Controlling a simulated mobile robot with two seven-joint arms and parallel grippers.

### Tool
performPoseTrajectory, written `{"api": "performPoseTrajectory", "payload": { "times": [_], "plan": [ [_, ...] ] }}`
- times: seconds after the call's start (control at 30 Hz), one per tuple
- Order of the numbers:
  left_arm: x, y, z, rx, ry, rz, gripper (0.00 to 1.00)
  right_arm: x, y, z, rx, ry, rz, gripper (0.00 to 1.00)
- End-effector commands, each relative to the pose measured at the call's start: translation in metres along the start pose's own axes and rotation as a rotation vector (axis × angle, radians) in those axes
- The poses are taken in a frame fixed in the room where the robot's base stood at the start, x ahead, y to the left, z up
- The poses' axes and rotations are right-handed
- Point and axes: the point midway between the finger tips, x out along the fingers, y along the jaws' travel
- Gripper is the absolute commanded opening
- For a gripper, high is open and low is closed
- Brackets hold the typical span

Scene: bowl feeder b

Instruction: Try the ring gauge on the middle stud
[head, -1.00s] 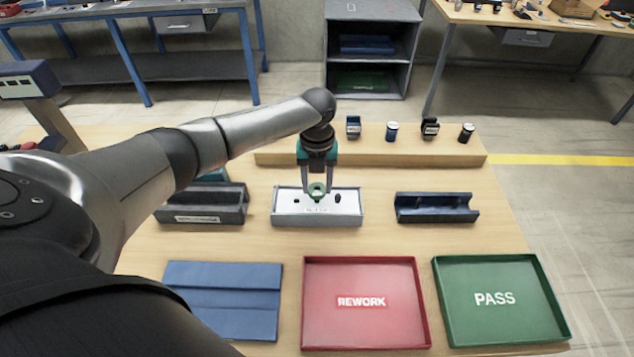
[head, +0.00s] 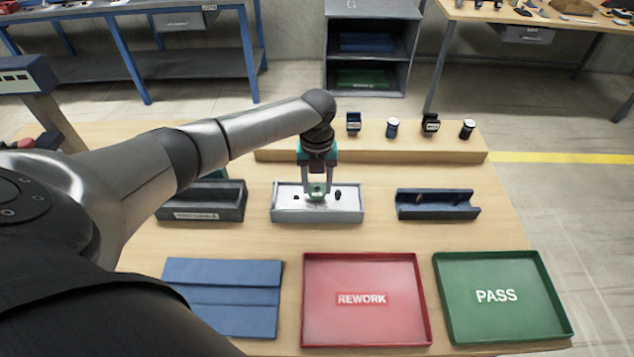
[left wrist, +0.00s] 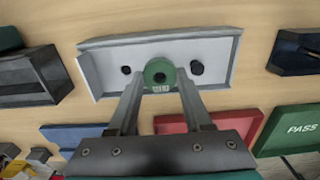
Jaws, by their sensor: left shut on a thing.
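My left gripper (head: 316,192) is shut on the green ring gauge (left wrist: 152,84), which also shows in the head view (head: 316,196). It holds the ring at the middle of the pale stud tray (head: 284,213). In the left wrist view the dark round middle stud (left wrist: 160,77) shows inside the ring's opening. I cannot tell how far down the ring sits around it. A left stud (left wrist: 126,70) and a right stud (left wrist: 196,68) stand apart on either side of the ring. My right gripper is not in view.
A dark grey holder (head: 205,214) stands left of the stud tray, a dark blue one (head: 437,212) right. In front are a blue mat (head: 222,305), red REWORK tray (head: 362,327) and green PASS tray (head: 495,325). A wooden ledge (head: 370,153) with small items is behind.

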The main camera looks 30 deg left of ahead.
Motion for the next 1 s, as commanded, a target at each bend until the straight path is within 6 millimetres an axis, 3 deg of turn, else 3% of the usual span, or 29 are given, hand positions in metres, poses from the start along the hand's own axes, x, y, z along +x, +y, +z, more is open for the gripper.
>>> {"api": "performPoseTrajectory", "payload": {
  "times": [1.0],
  "plan": [
    [0.015, 0.0, 0.0, 0.001, 0.0, 0.0, 0.0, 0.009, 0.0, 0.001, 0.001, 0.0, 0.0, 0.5]
  ]
}}
